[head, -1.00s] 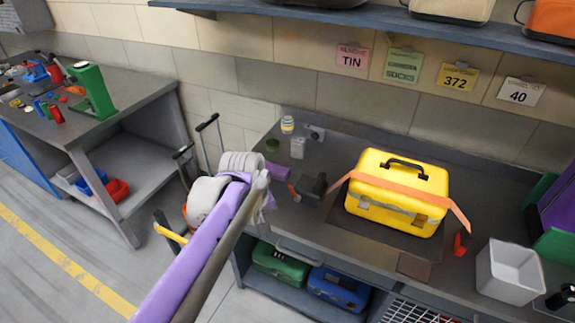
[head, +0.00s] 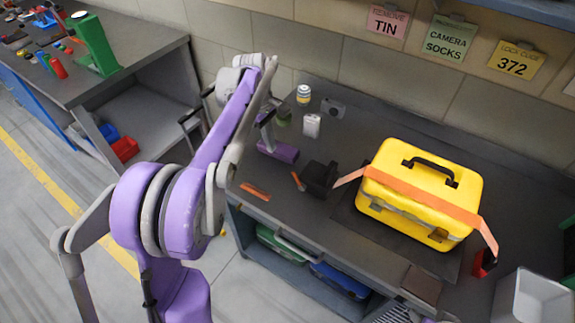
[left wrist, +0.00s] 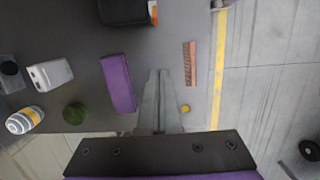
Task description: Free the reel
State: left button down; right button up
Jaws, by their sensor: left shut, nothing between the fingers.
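A yellow case (head: 425,190) with a black handle stands on the grey bench, with an orange strap (head: 420,196) across it and its ends hanging out at both sides. I cannot make out a reel; the inside of the case is hidden. My left gripper (head: 267,138), partly hidden by my arm, is left of the case, by a purple block (head: 284,153). In the left wrist view my left gripper (left wrist: 160,78) is shut and empty, between the purple block (left wrist: 118,83) and an orange-brown strip (left wrist: 189,63). My right gripper does not show.
A black box (head: 320,177) stands left of the case. A striped jar (head: 304,95) and a white container (head: 311,125) stand further back. A white bin (head: 530,300) is at the right front. Green and blue cases sit on the shelf below. A second bench stands at the left.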

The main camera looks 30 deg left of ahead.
aim_at(298, 181)
pick_arm(q)
jog(key=f, duration=0.3)
jog(key=d+f, duration=0.1)
jog(key=f, duration=0.2)
jog(key=d+f, duration=0.1)
jog(key=f, duration=0.3)
jog(key=d+r, duration=0.2)
jog(key=shift+d, duration=0.4)
jog(key=shift+d+r, duration=0.1)
jog(key=shift+d, duration=0.2)
jog(key=shift+s, duration=0.1)
